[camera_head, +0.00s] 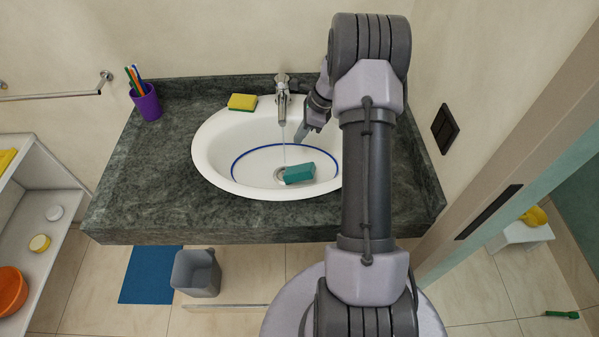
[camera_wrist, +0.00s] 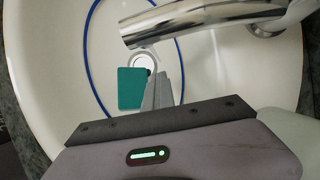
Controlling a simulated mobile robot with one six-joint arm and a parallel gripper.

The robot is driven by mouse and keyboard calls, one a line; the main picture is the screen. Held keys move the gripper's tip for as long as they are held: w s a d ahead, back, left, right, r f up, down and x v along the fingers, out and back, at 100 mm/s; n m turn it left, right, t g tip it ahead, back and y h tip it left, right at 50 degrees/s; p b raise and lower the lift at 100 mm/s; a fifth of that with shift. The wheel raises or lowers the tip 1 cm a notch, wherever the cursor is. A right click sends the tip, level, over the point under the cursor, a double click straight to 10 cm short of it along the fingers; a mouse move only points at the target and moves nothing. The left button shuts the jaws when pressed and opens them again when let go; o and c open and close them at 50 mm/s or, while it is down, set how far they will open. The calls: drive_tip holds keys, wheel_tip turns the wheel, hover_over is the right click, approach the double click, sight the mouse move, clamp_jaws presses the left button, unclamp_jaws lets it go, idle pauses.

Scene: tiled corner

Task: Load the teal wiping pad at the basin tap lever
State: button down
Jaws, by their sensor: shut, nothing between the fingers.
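The teal wiping pad (camera_head: 299,173) lies in the white basin (camera_head: 213,163), beside the drain. In the wrist view the pad (camera_wrist: 131,88) shows next to the finger tips, with the drain partly covered. The chrome tap (camera_head: 283,107) stands at the basin's back edge, its lever (camera_head: 281,79) on top. A thin stream appears to run from its spout into the basin. The spout (camera_wrist: 190,22) also crosses the top of the wrist view. My gripper (camera_head: 299,136) is shut and empty, over the basin's right side, right of the tap and apart from the pad.
A yellow-green sponge (camera_head: 242,102) sits on the basin's back left rim. A purple cup (camera_head: 147,103) with toothbrushes stands at the counter's left back. A blue line (camera_head: 252,152) curves round the bowl. The dark stone counter (camera_head: 150,185) is clear at the front left.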

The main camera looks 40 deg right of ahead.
drive_tip(key=shift+s, duration=0.1)
drive_tip(key=shift+s+d, duration=0.3)
drive_tip(key=shift+s, duration=0.1)
drive_tip(key=shift+s+a+b, duration=0.35)
drive_tip(key=shift+s+a, duration=0.15)
drive_tip(key=shift+a, duration=0.75)
drive_tip(key=shift+s+a+b, duration=0.4)
drive_tip(key=shift+s+a, duration=0.1)
drive_tip(key=shift+a, duration=0.75)
drive_tip(key=shift+s+a+b, duration=0.35)
drive_tip(key=shift+s+a, duration=0.15)
drive_tip(key=shift+a, duration=0.75)
drive_tip(key=s+a+r+p, duration=0.1)
drive_tip(key=s+a+r, duration=0.1)
drive_tip(key=a+r, duration=0.2)
drive_tip(key=shift+s+a+p, duration=0.2)
drive_tip(key=shift+s+p, duration=0.1)
drive_tip(key=shift+p, duration=0.1)
